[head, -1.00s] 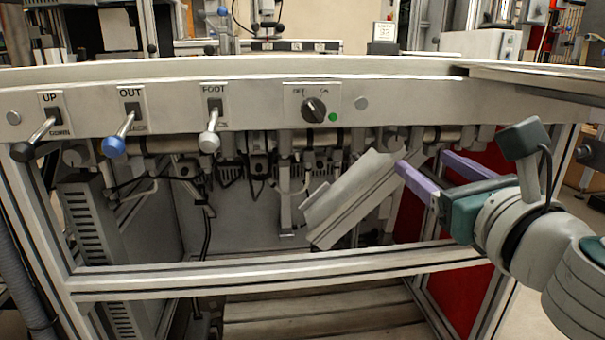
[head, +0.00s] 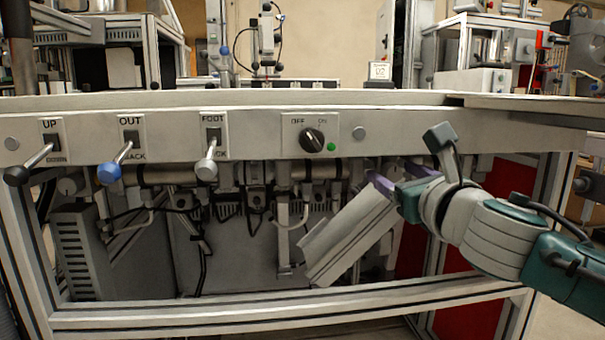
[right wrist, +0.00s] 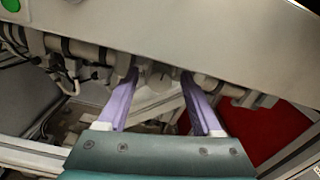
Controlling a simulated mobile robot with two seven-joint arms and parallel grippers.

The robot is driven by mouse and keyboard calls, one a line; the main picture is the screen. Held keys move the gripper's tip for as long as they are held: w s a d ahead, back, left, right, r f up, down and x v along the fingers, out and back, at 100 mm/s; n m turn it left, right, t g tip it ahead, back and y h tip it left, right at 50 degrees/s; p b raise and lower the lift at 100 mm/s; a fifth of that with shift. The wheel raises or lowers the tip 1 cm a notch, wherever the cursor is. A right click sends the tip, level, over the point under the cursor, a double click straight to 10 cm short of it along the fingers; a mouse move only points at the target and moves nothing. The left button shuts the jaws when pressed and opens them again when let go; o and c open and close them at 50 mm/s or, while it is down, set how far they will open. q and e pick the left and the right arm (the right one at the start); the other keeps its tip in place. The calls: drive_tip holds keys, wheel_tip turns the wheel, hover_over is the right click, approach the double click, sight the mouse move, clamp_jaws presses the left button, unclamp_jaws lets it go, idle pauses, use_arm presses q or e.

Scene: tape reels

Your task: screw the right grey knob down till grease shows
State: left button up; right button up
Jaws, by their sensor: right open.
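The right grey knob (right wrist: 160,74) shows in the right wrist view under the panel edge, between the tips of my right gripper (right wrist: 159,79). It is pale and round with a dark mark on its face. I cannot tell if the fingers touch it. In the head view my right gripper (head: 392,173) has its purple fingers apart, just under the white front beam, and the knob is hard to make out there. A similar grey knob (head: 69,186) sits at the far left under the beam. I see no grease. My left gripper is not in view.
The white beam (head: 440,129) runs just above the gripper and carries levers and a black rotary switch (head: 312,140). A slanted metal box (head: 345,235) hangs below the fingers. Pipes and fittings crowd the space under the beam. A red panel (head: 412,250) stands behind at right.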

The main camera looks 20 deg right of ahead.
clamp_jaws()
idle(0.4)
drive_tip(key=shift+m, duration=0.3)
